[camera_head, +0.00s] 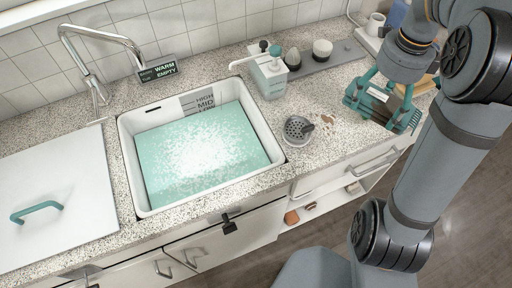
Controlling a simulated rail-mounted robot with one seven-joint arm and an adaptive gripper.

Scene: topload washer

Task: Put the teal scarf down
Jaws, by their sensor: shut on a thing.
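I cannot tell whether the scarf touches the counter.
A white sink (128,165) holds teal water with white foam. A pump dispenser (269,76) and a grey strainer (298,128) stand between sink and gripper. A grey tray (347,50) with small pots lies behind. A white lid (60,185) with a teal handle covers the left.

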